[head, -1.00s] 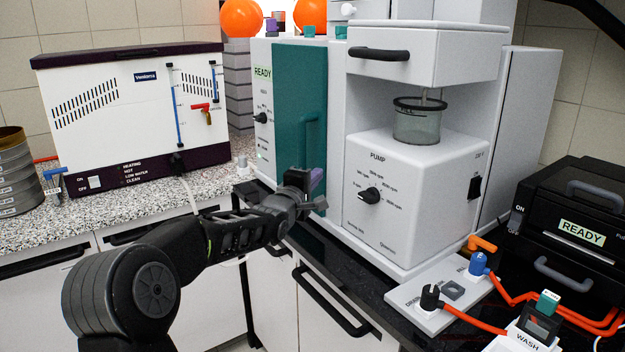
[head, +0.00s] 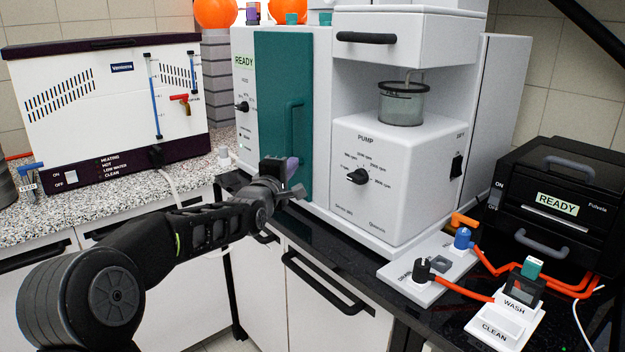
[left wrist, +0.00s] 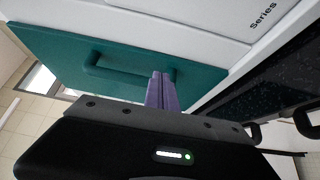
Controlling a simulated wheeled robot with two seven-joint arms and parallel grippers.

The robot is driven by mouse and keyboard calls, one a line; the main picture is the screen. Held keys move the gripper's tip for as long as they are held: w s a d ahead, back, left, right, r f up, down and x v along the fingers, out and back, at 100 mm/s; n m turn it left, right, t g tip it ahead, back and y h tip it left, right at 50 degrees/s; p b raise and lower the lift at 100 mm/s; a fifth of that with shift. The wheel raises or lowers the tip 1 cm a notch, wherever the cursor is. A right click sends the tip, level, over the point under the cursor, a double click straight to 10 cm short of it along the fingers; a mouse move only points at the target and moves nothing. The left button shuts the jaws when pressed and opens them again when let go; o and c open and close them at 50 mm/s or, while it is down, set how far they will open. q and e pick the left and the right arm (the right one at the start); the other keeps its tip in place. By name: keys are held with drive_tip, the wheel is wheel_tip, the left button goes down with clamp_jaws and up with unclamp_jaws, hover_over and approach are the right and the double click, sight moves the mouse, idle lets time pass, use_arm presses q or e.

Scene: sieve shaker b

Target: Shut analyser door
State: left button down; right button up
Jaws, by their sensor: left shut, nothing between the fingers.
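The analyser (head: 400,195) is a tall white machine on the dark counter. Its teal door (head: 270,110) has a teal vertical handle (head: 294,130) and looks flush or nearly flush with the front; I cannot tell whether a small gap is left. My left gripper (head: 292,170) is at the lower part of the door, with its purple fingers shut and empty. In the left wrist view the purple fingertips (left wrist: 161,90) lie over the teal door (left wrist: 50,55), near one end of its handle (left wrist: 115,74); I cannot tell if they touch. My right gripper is not in view.
A white water unit (head: 110,110) stands on the speckled counter at left. A glass vessel (head: 403,105) sits above the pump block. A black device (head: 560,205) reading READY, a tube panel (head: 425,268) and orange tubes are at right.

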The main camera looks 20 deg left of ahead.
use_arm(q)
drive_tip(key=d, duration=0.9)
drive_tip(key=shift+s+b, duration=0.15)
drive_tip(key=shift+b, duration=0.15)
drive_tip(key=shift+d+f, duration=0.1)
